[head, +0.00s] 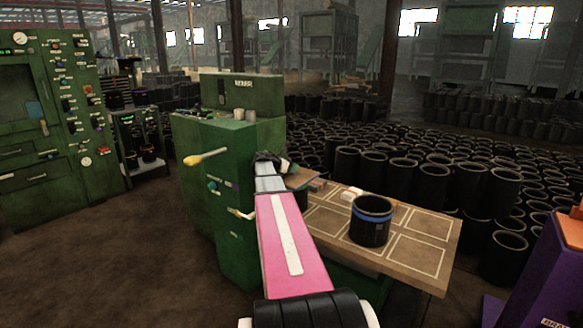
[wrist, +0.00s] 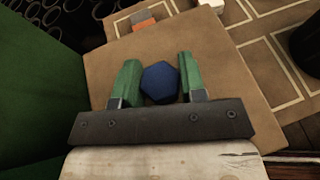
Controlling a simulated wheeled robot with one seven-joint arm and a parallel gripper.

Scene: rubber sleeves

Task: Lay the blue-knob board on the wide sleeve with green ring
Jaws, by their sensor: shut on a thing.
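My gripper (wrist: 158,80) has its two green fingers on either side of the blue hexagonal knob (wrist: 160,83), shut on it. The plain brown board (wrist: 222,85) spreads out below the knob in the wrist view. In the head view my gripper (head: 277,162) is partly hidden by my pink arm, and a corner of the board (head: 301,179) shows at its right. A dark shape lies under that corner; I cannot tell what it is. A black sleeve with a blue ring (head: 370,222) stands upright on the table. No green ring shows in either view.
The table (head: 425,255) has pale outlined rectangles, with clear space around the blue-ring sleeve. An orange block (wrist: 145,24) and a white item (head: 350,193) lie near its back edge. A green machine (head: 235,190) stands close on the left. Many black sleeves crowd the floor behind.

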